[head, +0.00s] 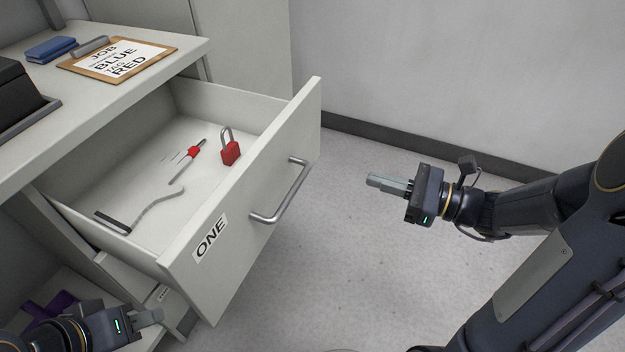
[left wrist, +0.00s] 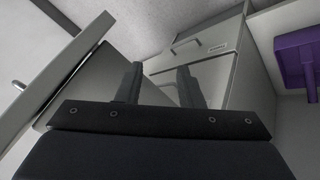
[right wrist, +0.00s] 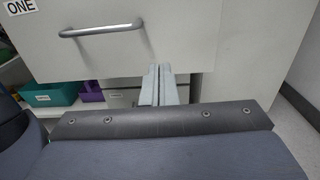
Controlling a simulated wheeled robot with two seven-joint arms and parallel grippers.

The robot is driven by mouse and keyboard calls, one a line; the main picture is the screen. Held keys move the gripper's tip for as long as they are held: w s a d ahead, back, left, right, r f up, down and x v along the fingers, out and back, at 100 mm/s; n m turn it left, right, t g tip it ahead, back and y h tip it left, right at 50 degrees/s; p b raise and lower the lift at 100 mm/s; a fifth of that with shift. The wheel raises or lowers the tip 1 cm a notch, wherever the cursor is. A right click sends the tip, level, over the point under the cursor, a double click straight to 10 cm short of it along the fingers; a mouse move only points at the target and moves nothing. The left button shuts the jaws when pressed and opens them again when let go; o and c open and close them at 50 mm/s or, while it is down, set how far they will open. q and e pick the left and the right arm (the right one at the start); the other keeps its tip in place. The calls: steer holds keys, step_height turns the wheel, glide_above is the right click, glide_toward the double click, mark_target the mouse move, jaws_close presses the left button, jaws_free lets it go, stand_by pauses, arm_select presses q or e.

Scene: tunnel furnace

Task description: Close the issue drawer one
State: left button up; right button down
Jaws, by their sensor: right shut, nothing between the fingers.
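Drawer one (head: 235,265), with a white front marked ONE and a metal bar handle (head: 289,195), stands pulled far out of the bench. Inside lie a red padlock (head: 231,152), a red-handled tool (head: 192,152) and a grey hooked piece (head: 158,207). My right gripper (head: 370,180) is shut and empty, in front of the drawer front and apart from the handle. In the right wrist view, its fingers (right wrist: 157,70) point toward the drawer front (right wrist: 185,40). My left gripper (head: 158,316) is open and empty, low beside the drawer's near side.
The bench top holds a clipboard (head: 118,58) reading JOB BLUE RED, a blue block (head: 50,48) and a dark box (head: 18,95). Below are a purple item (head: 50,308) and, in the right wrist view, a teal bin (right wrist: 50,94). Floor in front of the drawer is clear.

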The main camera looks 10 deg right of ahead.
steer(key=b, duration=0.3)
glide_toward(300, 156)
steer(key=x, duration=0.5)
steer(key=shift+x, duration=0.95)
steer(key=shift+s+r, duration=0.1)
